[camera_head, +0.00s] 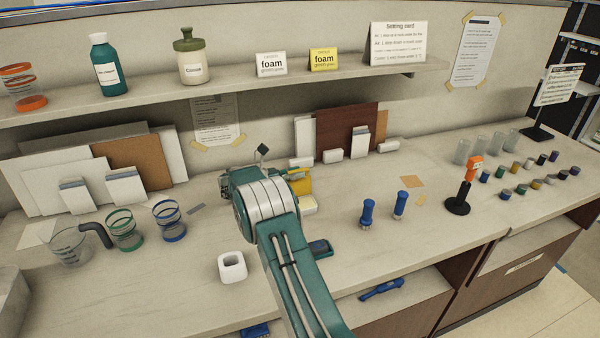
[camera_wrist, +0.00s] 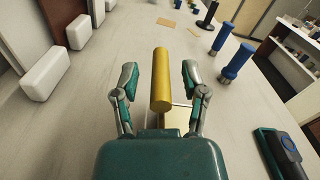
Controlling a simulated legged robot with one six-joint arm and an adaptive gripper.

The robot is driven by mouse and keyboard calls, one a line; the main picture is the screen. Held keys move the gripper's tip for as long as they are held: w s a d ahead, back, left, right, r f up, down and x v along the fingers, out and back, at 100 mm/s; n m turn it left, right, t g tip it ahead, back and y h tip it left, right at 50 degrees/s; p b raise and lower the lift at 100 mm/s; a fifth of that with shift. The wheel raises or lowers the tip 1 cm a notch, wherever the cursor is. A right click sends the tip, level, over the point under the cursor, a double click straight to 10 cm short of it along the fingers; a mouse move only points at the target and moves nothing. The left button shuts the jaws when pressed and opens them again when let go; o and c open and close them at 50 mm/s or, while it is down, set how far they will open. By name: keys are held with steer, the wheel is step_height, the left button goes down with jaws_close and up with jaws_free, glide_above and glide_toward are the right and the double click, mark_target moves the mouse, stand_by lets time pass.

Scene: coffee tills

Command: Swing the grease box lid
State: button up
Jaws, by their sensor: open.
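A yellow piece (camera_head: 301,184), which looks like the grease box lid, shows behind my wrist in the head view. A small cream box part (camera_head: 309,206) sits just below it on the counter. In the wrist view a yellow bar (camera_wrist: 161,85) stands between the two fingers of my gripper (camera_wrist: 160,76), with a gap on each side. A cream part (camera_wrist: 178,117) shows below the bar, partly hidden by my gripper body. My gripper is open and not closed on the bar. In the head view my wrist hides the fingers and much of the box.
Blue-handled tools (camera_head: 367,213) stand right of the box. A white cup (camera_head: 232,267) and a dark teal item (camera_head: 320,248) are nearer the front. White blocks (camera_head: 333,156) and boards (camera_head: 346,131) line the back. An orange device (camera_head: 473,168) stands further right.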

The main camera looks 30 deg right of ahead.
steer(key=v, duration=1)
steer(key=shift+a, duration=0.35)
steer(key=shift+f, duration=0.1)
